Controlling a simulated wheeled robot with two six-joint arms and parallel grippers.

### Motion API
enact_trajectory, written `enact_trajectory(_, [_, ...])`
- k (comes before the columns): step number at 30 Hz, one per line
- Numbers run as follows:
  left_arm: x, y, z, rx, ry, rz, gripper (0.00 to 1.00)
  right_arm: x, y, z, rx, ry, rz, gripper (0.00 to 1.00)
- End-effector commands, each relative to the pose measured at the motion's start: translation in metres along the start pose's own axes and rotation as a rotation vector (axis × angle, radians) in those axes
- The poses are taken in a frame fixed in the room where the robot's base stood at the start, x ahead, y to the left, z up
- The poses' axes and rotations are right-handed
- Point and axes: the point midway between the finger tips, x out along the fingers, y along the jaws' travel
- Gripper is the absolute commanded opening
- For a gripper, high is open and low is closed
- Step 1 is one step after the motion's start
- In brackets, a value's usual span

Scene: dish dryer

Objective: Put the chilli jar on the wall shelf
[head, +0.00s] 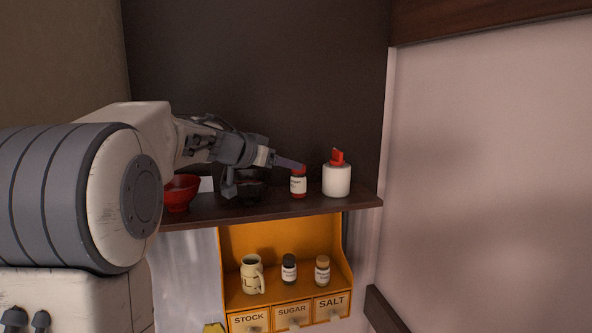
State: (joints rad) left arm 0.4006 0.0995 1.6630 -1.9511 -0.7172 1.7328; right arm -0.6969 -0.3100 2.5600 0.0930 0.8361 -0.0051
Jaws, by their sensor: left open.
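A small red jar with a white label, which looks like the chilli jar (298,185), stands upright on the dark wall shelf (330,202) near its right end. The label is too small to read. My left gripper (262,173) is open and empty over the shelf, just left of the jar. One fingertip shows close to the jar's top; I cannot tell whether it touches. My right gripper is not in view.
A white container with a red top (336,179) stands right of the jar. A red bowl (180,193) and a dark bowl (250,188) sit to the left. Below, a yellow rack (285,239) holds a mug (251,276), a dark-lidded jar (289,270) and a tan-lidded jar (322,271).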

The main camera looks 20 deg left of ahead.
Motion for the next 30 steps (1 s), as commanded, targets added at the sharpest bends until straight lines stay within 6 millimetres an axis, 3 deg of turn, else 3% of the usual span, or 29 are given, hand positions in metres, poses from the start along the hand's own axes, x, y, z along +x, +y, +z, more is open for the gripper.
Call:
enact_trajectory(3, [-0.017,-0.001,0.0,0.0,0.002,-0.001,0.63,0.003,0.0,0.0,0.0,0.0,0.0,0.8])
enact_trajectory(7, [-0.026,0.0,0.0,0.0,0.0,-0.001,0.63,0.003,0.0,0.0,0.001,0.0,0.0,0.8])
enact_trajectory(23, [-0.026,0.002,0.0,0.001,0.005,0.001,0.63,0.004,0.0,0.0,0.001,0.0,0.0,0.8])
enact_trajectory(26, [-0.017,0.015,-0.003,0.01,0.045,0.0,0.63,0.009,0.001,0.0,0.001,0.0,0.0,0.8])
enact_trajectory(30, [0.007,0.054,-0.004,0.022,0.142,-0.036,0.63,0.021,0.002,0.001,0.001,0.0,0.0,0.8])
